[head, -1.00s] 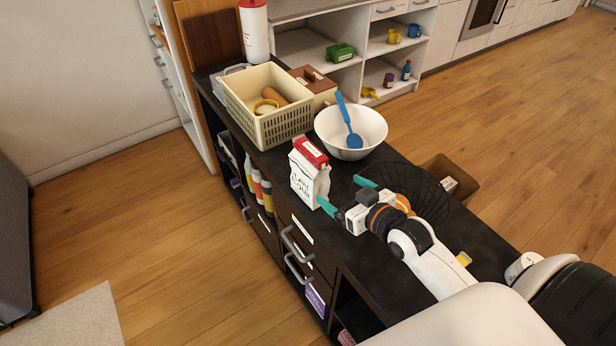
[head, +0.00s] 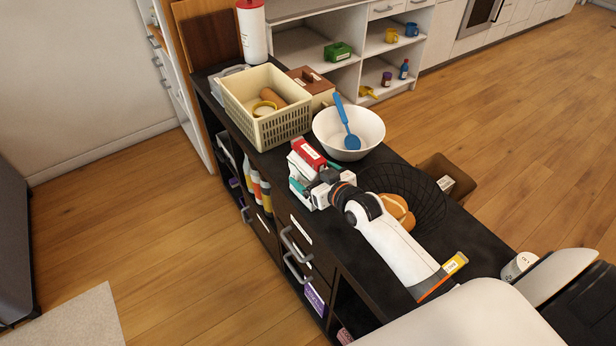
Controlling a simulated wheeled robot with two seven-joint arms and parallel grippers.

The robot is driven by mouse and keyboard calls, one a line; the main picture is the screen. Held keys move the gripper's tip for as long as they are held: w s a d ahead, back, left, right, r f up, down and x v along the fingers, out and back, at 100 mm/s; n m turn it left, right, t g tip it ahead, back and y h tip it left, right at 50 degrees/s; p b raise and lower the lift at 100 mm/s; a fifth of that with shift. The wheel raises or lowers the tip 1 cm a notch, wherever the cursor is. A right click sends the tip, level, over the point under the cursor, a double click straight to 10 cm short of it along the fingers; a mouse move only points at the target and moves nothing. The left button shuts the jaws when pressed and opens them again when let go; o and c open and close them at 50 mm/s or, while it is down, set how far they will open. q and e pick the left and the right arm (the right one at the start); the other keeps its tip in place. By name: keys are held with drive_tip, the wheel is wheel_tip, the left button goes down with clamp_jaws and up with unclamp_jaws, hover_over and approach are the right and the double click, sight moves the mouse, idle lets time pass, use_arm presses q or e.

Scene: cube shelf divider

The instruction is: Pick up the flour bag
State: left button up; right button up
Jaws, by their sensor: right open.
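The flour bag (head: 309,155) is a white carton-like bag with a red top. It stands upright on the dark counter, in front of the white bowl. My right gripper (head: 306,181) is at the bag, with its teal fingertips at the bag's near and far sides. The jaws are open around it, and the gripper body hides the lower right part of the bag. Whether either finger touches the bag cannot be told. My left gripper is not in view.
A white bowl (head: 370,129) with a blue spoon (head: 346,122) stands behind the bag. A cream basket (head: 285,130) stands at its upper left. A black wire basket (head: 428,200) with orange-brown items lies beside my right arm. The counter's front edge (head: 262,192) is close to the bag.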

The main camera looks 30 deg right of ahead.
clamp_jaws()
drive_tip(key=shift+w+r, duration=0.15)
idle(0.5)
